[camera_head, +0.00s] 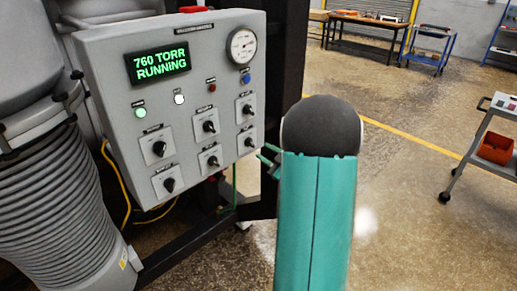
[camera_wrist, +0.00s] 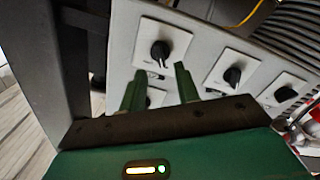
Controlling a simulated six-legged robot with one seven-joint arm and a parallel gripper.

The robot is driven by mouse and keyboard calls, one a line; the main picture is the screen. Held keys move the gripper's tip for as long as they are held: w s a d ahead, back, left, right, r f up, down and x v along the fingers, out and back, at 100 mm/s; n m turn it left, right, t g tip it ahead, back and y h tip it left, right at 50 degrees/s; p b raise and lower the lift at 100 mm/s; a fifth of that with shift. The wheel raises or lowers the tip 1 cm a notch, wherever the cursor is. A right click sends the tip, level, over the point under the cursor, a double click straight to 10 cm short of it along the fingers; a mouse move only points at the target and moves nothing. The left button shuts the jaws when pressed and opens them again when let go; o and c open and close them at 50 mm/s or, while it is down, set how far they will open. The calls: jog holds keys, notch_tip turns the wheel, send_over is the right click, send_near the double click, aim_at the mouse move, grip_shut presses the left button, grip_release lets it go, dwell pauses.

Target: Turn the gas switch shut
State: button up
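A grey control panel (camera_head: 105,60) carries several black rotary switches on white plates. Their labels are too small to read, so I cannot tell which is the gas switch. The lower right switch (camera_head: 249,142) is closest to my gripper (camera_head: 265,160), which is just right of the panel, partly hidden behind my arm. In the wrist view my gripper (camera_wrist: 159,75) is open, with two green fingers apart and nothing gripped. A switch (camera_wrist: 161,51) shows just beyond the fingertips, its pointer along the picture's vertical. Another switch plate (camera_wrist: 155,97) shows between the fingers, its knob mostly hidden.
The panel display (camera_head: 160,61) reads 760 TORR RUNNING. A round gauge (camera_head: 242,45) sits at the panel's upper right. A dark frame post (camera_head: 285,60) stands right of the panel. A ribbed hose (camera_head: 50,190) is at left. Open floor (camera_head: 410,200) lies right.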

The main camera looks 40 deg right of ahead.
jog(key=s, duration=0.8)
jog(key=shift+s, duration=0.2)
jog(key=shift+d, duration=0.1)
jog(key=w+a+r+m+g+h, duration=0.2)
jog(key=w+a+r+h, duration=0.2)
jog(key=w+r, duration=0.25)
jog(key=a+r+m+g+h, duration=0.2)
jog(key=a+r+m+g, duration=0.15)
jog(key=a, duration=0.55)
jog(key=s+a+g+y, duration=0.2)
jog(key=s+a, duration=0.6)
jog(key=a, duration=0.4)
jog(key=s+a+f+m+g+y, duration=0.1)
jog(key=s+a+g+y, duration=0.2)
jog(key=s+a+g, duration=0.2)
jog(key=s+a, duration=0.3)
jog(key=a, duration=0.4)
jog(key=shift+s+f, duration=0.3)
jog(key=shift+s, duration=0.1)
